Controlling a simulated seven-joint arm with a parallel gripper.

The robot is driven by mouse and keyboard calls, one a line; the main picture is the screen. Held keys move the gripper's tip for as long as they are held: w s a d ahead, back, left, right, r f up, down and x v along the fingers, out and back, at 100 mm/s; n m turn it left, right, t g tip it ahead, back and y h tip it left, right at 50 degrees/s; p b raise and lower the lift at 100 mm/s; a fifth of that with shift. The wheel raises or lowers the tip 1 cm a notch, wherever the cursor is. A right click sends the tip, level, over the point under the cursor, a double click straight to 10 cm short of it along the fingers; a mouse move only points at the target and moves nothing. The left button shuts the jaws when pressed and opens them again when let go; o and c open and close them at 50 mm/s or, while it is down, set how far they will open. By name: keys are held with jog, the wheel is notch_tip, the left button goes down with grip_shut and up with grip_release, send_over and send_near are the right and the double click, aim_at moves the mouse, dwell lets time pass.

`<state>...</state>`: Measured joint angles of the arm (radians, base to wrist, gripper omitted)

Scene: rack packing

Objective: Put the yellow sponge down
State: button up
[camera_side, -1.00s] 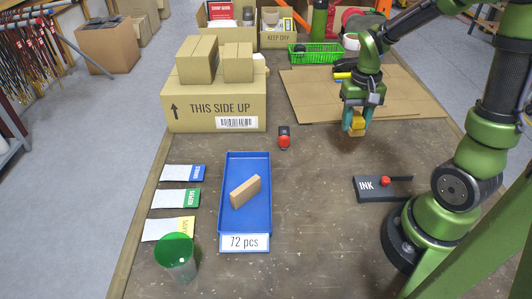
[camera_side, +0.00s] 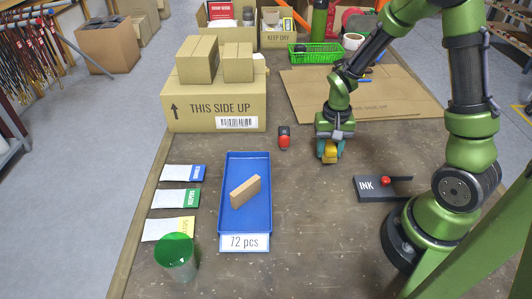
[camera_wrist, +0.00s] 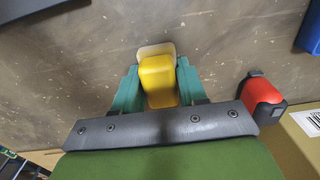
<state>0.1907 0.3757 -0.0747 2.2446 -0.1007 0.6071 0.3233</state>
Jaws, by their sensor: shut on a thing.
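The yellow sponge (camera_side: 329,154) is between the fingers of my gripper (camera_side: 329,150) in the side view, low over the table right of the middle. The wrist view shows the sponge (camera_wrist: 158,78) as a yellow block with a pale far end. Both teal fingers of my gripper (camera_wrist: 157,90) press on its sides. I cannot tell whether the sponge touches the table (camera_side: 310,210).
A red and black object (camera_side: 284,138) stands just left of my gripper. The blue tray (camera_side: 262,222) holding a wooden block (camera_side: 245,191) lies further left. The INK pad (camera_side: 368,196) is to the front right. Flattened cardboard (camera_side: 400,108) lies behind. Bare table surrounds the gripper.

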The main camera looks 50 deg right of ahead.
aim_at(330, 145)
jog(key=shift+f, duration=0.2)
jog(key=o, duration=1)
jog(key=shift+o, duration=0.2)
notch_tip(330, 145, up, 12)
jog(key=s+a+r+n+t+y, duration=0.2)
jog(key=s+a+r+n+t, duration=0.3)
jog(key=a+r, duration=0.6)
jog(key=shift+s+a+r+t, duration=0.2)
jog(key=shift+s+r+t, duration=0.3)
jog(key=shift+s+t, duration=0.6)
